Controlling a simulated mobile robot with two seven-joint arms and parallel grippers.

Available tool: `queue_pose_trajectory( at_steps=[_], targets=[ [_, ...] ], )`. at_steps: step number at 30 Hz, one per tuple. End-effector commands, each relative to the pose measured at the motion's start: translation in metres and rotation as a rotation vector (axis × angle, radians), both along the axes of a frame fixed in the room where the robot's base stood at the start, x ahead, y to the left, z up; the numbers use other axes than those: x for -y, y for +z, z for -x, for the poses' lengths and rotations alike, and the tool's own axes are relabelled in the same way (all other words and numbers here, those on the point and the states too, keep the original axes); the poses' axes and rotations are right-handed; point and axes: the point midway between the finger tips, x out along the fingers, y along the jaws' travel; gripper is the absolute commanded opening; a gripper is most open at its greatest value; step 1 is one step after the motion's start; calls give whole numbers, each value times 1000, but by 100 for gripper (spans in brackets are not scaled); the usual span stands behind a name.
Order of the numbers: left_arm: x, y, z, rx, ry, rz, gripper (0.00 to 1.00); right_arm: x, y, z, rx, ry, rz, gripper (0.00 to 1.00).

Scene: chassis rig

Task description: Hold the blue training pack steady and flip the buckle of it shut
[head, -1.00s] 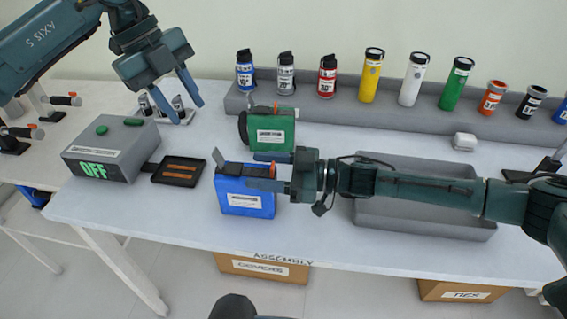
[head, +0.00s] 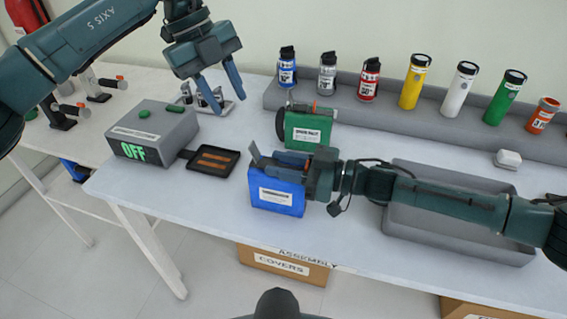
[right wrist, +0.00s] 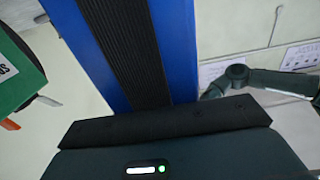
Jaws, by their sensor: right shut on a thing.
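The blue training pack (head: 276,197) stands upright on the white table, its white label facing front. A grey buckle lever (head: 254,149) sticks up, tilted, at its top left. My right gripper (head: 287,168) comes in from the right and is shut on the pack's upper part. The right wrist view shows the pack's blue side (right wrist: 180,50) with a black ribbed strip close to the palm; the fingertips are hard to make out there. My left gripper (head: 222,92) is open and empty, above the table behind and left of the pack, apart from it.
A green pack (head: 308,128) stands just behind the blue one. Left are a grey box (head: 152,135) reading OFF and a black tray (head: 214,161). A grey bin (head: 450,240) lies under my right arm. Bottles and canisters line a grey rack (head: 400,123) at the back.

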Motion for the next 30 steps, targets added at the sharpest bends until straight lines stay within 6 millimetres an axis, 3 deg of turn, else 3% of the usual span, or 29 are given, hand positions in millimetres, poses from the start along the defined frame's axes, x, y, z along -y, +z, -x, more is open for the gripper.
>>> queue_pose_trajectory(
  at_steps=[9, 15, 20, 26, 30],
  targets=[
    [0, 0, 0, 0, 0, 0, 36, 0, 0, 0, 0, 1, 0, 0],
    [0, 0, 0, 0, 0, 0, 36, 0, 0, 0, 0, 1, 0, 0],
    [1, -9, 5, -44, 21, 36, 22, 0, 0, 0, 0, 1, 0, 0],
    [8, -46, 35, -333, 172, 255, 6, 0, -1, 0, 0, 1, 0, 0],
    [10, -65, 60, -664, 372, 457, 0, 0, 0, 0, 0, 1, 0, 0]
  ],
)
